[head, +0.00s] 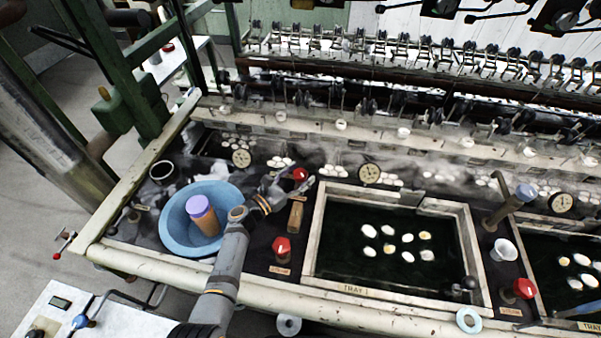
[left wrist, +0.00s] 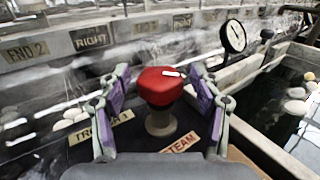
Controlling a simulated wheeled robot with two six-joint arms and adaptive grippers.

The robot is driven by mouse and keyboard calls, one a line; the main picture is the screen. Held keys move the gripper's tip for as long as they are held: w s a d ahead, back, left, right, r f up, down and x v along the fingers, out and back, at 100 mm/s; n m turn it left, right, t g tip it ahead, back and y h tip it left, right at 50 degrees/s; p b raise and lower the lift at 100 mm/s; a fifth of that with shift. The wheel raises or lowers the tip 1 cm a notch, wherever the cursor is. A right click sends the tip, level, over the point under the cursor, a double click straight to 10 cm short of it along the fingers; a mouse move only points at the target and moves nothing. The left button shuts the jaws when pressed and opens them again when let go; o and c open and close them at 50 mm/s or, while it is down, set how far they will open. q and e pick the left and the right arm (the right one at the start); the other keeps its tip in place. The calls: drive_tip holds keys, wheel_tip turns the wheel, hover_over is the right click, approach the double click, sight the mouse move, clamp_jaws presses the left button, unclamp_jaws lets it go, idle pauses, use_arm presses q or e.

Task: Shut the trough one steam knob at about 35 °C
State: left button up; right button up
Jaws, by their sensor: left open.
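The trough one steam knob (head: 300,174) is red and stands on a post behind the wooden block, left of the tray. In the left wrist view the knob (left wrist: 160,86) has a white mark on top, with "TROUGH 1" and "STEAM" labels at its base. My left gripper (head: 290,182) is open, its purple-padded fingers on either side of the knob. Gaps show between the pads and the knob. A round dial (left wrist: 233,37) stands behind and right of the knob; it also shows in the head view (head: 369,173). Its reading is too small to tell. My right gripper does not show.
A blue basin (head: 172,240) holding a purple-topped cylinder (head: 203,213) lies left of my arm. A second red knob (head: 282,245) is nearer the front. The tray frame (head: 314,235) with pale cocoons is at right. Steam drifts over the trough.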

use_arm(q)
drive_tip(key=shift+w+d, duration=0.25)
drive_tip(key=shift+d, duration=0.05)
drive_tip(key=c, duration=1.2)
